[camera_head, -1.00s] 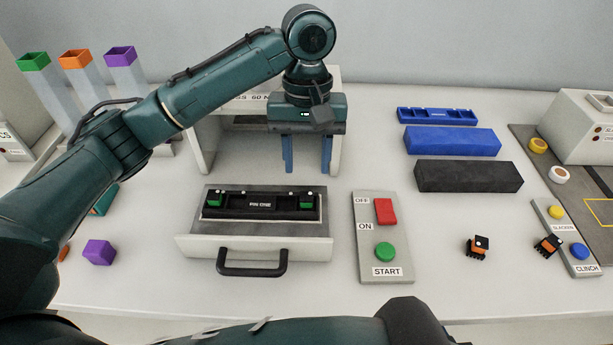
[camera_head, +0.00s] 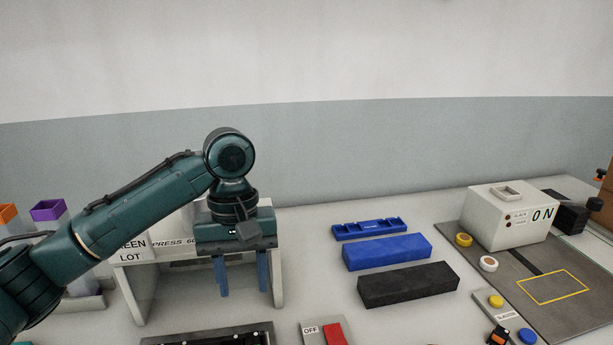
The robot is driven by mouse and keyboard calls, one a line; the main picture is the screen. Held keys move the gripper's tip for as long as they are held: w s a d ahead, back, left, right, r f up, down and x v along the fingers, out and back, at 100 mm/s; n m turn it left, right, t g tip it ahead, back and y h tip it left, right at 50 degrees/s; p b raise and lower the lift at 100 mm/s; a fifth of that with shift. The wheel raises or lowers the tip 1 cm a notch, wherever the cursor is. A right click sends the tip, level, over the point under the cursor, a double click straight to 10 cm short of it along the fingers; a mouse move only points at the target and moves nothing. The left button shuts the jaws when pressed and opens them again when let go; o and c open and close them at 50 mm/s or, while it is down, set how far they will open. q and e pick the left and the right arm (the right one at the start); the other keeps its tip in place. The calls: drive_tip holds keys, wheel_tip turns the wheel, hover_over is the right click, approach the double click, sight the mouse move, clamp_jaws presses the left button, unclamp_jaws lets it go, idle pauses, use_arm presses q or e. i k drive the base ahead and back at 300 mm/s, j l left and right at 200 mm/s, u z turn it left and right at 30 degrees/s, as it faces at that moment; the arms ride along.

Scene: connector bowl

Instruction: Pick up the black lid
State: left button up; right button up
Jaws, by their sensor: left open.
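The black lid (camera_head: 408,285) is a long dark block lying on the white table, in front of a blue block (camera_head: 387,252) of similar shape. My left gripper (camera_head: 242,275) points down with its two blue fingers apart and empty. It is to the left of the black lid, in front of the press frame, and does not touch the lid. My right gripper is not in view.
A blue tray (camera_head: 369,229) lies behind the blue block. A white machine (camera_head: 507,217) with buttons stands on a grey mat at the right. The press frame (camera_head: 134,287) is behind my left gripper. A red switch (camera_head: 334,334) shows at the bottom edge.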

sight(382, 289)
drive_tip(key=k, duration=0.95)
